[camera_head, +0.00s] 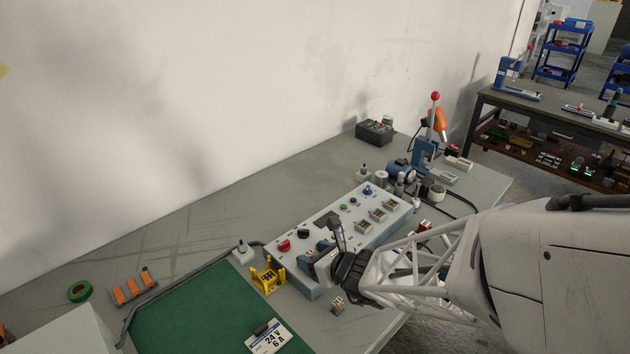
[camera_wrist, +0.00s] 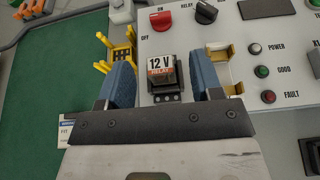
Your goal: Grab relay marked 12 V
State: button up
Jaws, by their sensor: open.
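The relay marked 12 V (camera_wrist: 160,72) shows in the wrist view, with a white "12 V" label and an orange "RELAY" band. It sits in a black socket (camera_wrist: 167,97) on the light grey control panel (camera_wrist: 185,38). My gripper (camera_wrist: 165,80) is open, with one blue finger to the left of the relay and one to the right. A gap shows between each finger and the relay. In the head view my gripper (camera_head: 322,255) is over the near left end of the panel (camera_head: 345,227), and it hides the relay there.
A yellow holder (camera_head: 267,277) stands left of the panel. A red knob (camera_head: 284,245), a black knob and several indicator lights are on the panel. A green mat (camera_head: 200,310) bears a card reading 24 V 6 A (camera_head: 268,337). A small relay-like block (camera_head: 338,304) lies in front of the panel.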

aim_at(310, 255)
jog(key=shift+x, duration=1)
jog(key=shift+c, duration=0.4)
jog(key=c, duration=0.9)
jog(key=shift+r, duration=0.15)
jog(key=shift+r, duration=1.45)
jog(key=shift+s+d+r, duration=0.15)
jog(key=shift+s+r, duration=0.1)
jog(key=s+d, duration=0.1)
jog(key=s, duration=0.3)
jog(key=s+d, duration=0.2)
jog(key=s, duration=0.3)
jog(key=s+d+r, duration=0.1)
jog(key=s+d, duration=0.1)
jog(key=s, duration=0.3)
jog(key=shift+s+d+r, duration=0.15)
jog(key=shift+s+d, duration=0.1)
